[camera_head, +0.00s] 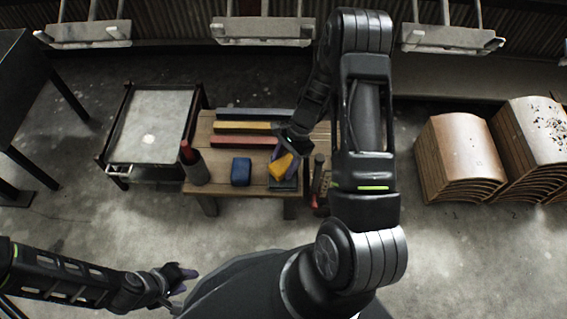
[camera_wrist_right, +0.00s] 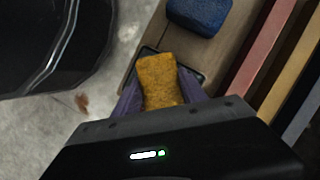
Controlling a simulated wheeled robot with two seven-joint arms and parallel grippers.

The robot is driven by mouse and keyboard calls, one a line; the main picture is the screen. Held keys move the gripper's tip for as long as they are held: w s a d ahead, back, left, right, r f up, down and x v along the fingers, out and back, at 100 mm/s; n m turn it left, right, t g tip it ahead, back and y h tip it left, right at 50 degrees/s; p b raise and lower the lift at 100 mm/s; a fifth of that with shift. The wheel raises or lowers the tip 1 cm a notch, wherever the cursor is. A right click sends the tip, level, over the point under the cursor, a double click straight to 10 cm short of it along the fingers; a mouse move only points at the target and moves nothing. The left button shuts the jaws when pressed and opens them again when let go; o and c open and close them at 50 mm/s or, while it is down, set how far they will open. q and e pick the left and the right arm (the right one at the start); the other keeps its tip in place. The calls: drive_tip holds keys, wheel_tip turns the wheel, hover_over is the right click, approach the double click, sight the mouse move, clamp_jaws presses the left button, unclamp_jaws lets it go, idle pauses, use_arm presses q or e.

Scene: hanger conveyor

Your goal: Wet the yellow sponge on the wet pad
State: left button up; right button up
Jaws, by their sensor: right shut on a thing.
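The yellow sponge (camera_head: 279,168) is between the fingers of my right gripper (camera_head: 284,156), which is shut on it. It also shows in the right wrist view (camera_wrist_right: 159,80), between two purple fingers. A dark, flat, rimmed pad (camera_head: 286,185), probably the wet pad, lies at the front right of the wooden table. In the right wrist view its rim (camera_wrist_right: 193,73) shows around the sponge. I cannot tell whether the sponge touches it. My left gripper (camera_head: 184,280) is low at the left, empty and away from the table, its fingers apart.
A blue sponge (camera_head: 241,171) sits left of the pad on the wooden table (camera_head: 208,131). Grey, yellow and red bars (camera_head: 246,141) lie behind. A dark holder (camera_head: 197,170) stands at the left. A cart (camera_head: 152,124) stands further left; curved wooden panels (camera_head: 462,153) stand right.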

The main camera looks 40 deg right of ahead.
sight(283, 164)
drive_tip(key=shift+f, duration=0.4)
idle(1.3)
drive_tip(key=shift+r, duration=0.1)
wheel_tip(283, 164, up, 7)
drive_tip(key=p, duration=0.5)
drive_tip(key=shift+p, duration=0.3)
